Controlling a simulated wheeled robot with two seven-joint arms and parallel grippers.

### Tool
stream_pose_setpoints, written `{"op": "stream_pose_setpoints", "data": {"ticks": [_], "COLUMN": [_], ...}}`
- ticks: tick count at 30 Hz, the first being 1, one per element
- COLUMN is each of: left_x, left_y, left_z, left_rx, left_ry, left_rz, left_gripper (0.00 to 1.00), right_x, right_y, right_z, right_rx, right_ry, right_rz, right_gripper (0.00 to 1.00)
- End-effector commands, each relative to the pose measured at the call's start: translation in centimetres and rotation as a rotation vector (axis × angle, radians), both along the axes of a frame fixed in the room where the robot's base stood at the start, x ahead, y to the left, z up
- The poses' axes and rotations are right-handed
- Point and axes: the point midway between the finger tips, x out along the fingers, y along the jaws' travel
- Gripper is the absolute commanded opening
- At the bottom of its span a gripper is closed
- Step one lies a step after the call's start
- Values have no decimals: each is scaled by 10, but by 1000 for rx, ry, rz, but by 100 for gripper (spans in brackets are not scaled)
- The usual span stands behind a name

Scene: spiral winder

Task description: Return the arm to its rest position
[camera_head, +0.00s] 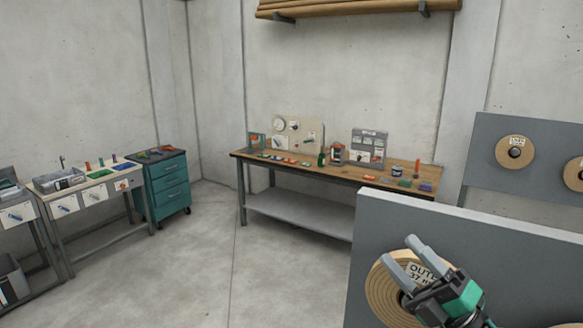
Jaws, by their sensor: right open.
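My right gripper (404,254) is at the lower right, with its two grey fingers spread apart and pointing up and left. The disc is on the near face of a grey panel (520,255). I cannot tell whether the gripper touches the disc. My left gripper is not in view.
A long wooden workbench (290,160) with tools and small boxes stands at the back wall. A teal drawer cabinet (171,190) and a sink table (100,185) stand at the left. A second grey panel (550,140) bears more discs at the right. The middle floor is clear.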

Motion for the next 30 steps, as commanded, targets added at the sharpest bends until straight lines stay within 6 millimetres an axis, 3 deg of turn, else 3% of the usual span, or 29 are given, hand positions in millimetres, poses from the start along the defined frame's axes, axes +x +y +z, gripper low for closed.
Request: {"op": "stream_pose_setpoints", "data": {"ticks": [5, 8, 14, 17, 21, 24, 30], "left_x": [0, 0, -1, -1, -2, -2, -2], "left_y": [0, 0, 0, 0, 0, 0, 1], "left_z": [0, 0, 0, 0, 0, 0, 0], "left_rx": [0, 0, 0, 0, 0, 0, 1], "left_ry": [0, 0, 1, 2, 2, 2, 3], "left_rz": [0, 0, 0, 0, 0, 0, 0], "left_gripper": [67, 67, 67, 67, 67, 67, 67], "right_x": [16, 18, -5, -33, -86, -123, -190], "right_y": [-34, -52, -77, -81, -77, -70, -54], "right_z": [-51, -92, -194, -247, -313, -344, -382], "right_rx": [313, 466, 724, 826, 933, 976, 1014], "right_ry": [320, 512, 929, 1150, 1454, 1629, 1911], "right_rz": [-164, -265, -476, -585, -730, -813, -940], "right_gripper": [59, 59, 59, 59, 59, 59, 59]}}
